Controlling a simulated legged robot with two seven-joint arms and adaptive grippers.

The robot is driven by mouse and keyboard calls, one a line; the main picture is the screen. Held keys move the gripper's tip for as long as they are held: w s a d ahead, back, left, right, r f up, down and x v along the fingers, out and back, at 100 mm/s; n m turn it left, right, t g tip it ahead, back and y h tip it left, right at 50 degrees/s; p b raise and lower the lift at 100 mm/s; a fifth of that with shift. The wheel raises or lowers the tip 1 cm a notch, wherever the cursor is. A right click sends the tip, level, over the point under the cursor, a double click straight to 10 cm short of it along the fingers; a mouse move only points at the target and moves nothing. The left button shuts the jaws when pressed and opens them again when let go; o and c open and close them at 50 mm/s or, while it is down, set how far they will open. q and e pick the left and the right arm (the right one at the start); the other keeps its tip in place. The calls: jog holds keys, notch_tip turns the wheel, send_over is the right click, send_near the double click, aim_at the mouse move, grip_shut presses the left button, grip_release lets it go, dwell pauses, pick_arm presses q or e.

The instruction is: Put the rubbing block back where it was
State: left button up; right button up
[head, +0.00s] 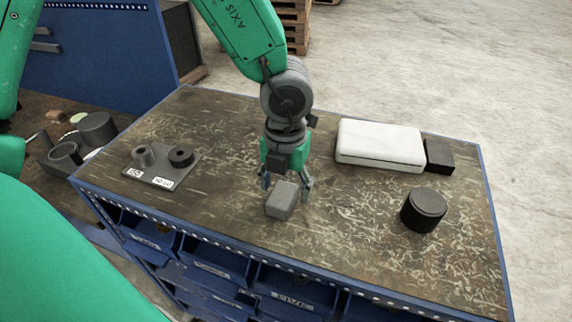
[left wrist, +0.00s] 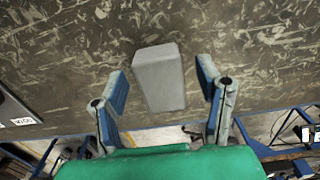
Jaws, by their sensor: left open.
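The rubbing block, which I take to be the grey block (head: 283,200), stands on the worn dark tabletop near its front middle. It also shows in the left wrist view (left wrist: 159,77), between and a little beyond the fingertips. My left gripper (head: 288,185) is over the table at the block. Its fingers are spread, with clear gaps on both sides of the block in the left wrist view (left wrist: 160,88). My right gripper does not show.
A grey plate (head: 160,183) with two round posts and white labels sits left on the table. A white case (head: 380,143) with a black box (head: 438,156) lies at the back right. A black cylinder (head: 423,210) stands at the right. Blue bins (head: 215,262) line the front.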

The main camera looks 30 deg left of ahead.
aim_at(285, 189)
pick_arm(q)
notch_tip(285, 189, up, 11)
dwell(0.3)
jog(key=shift+s, duration=0.1)
dwell(0.4)
